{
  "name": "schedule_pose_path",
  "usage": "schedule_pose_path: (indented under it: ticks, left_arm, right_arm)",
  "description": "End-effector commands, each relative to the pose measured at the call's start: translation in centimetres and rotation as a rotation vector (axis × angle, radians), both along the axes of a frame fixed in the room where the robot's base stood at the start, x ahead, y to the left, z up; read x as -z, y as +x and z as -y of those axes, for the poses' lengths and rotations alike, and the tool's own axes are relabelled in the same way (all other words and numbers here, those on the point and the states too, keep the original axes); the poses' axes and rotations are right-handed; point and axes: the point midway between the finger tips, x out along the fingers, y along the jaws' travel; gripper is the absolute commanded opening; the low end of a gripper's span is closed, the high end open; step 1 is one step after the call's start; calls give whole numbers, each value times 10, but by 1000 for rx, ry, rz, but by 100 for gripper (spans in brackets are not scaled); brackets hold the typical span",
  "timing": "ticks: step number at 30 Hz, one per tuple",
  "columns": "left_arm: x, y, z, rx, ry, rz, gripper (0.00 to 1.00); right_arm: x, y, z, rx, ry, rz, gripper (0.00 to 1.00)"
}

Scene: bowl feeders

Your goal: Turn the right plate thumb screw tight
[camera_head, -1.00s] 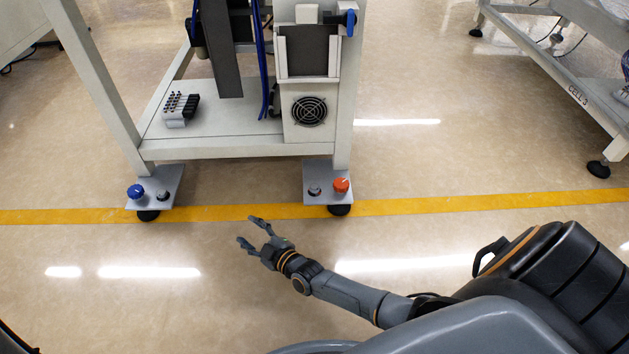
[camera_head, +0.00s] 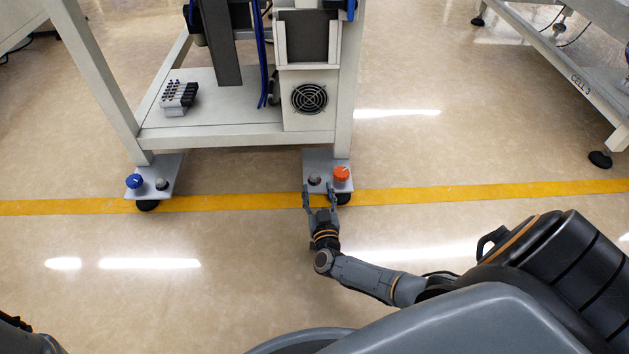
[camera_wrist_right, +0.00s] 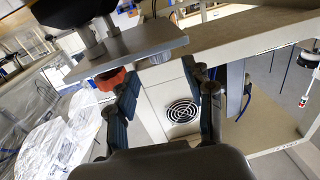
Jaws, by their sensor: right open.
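The right foot plate (camera_head: 322,166) of the machine frame carries an orange-red knob (camera_head: 341,173) and a small dark grey knob (camera_head: 314,180). My right gripper (camera_head: 319,191) is open and empty at the plate's near edge, fingers pointing toward it. In the head view, its fingertips lie just below the grey knob, left of the orange-red one. In the right wrist view the fingers (camera_wrist_right: 166,84) are spread, with the red knob (camera_wrist_right: 110,79) beside the left finger under the plate (camera_wrist_right: 130,50). Contact cannot be told. My left gripper is not in view.
The left foot plate (camera_head: 170,166) carries a blue knob (camera_head: 134,181) and a dark knob (camera_head: 161,184). A fan grille (camera_head: 309,98) sits above the right plate. Another frame marked CELL 3 (camera_head: 591,92) stands at the right. The floor in front is clear.

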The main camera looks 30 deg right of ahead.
Motion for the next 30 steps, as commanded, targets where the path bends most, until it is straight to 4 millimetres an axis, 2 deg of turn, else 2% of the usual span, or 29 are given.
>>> schedule_pose_path:
  ticks: [1, 9, 14, 22, 23, 30]
  left_arm:
    - [13, 1, 0, 0, 0, -2, 52]
    - [37, 1, 0, 0, 0, -2, 52]
    - [41, 1, 0, 0, 0, -2, 52]
    - [41, 0, 0, -1, 1, -1, 52]
    - [41, 1, 0, -1, 1, -1, 52]
    - [41, 0, 0, -1, 1, -1, 52]
  right_arm:
    - [5, 11, 5, -1, -2, 4, 52]
    - [3, 49, 24, -1, -2, 2, 52]
    - [1, 58, 28, -1, -3, 1, 52]
    - [0, 59, 29, -1, -2, -1, 52]
    - [0, 59, 29, -1, -2, -1, 50]
    - [0, 59, 29, -1, -2, 0, 1]
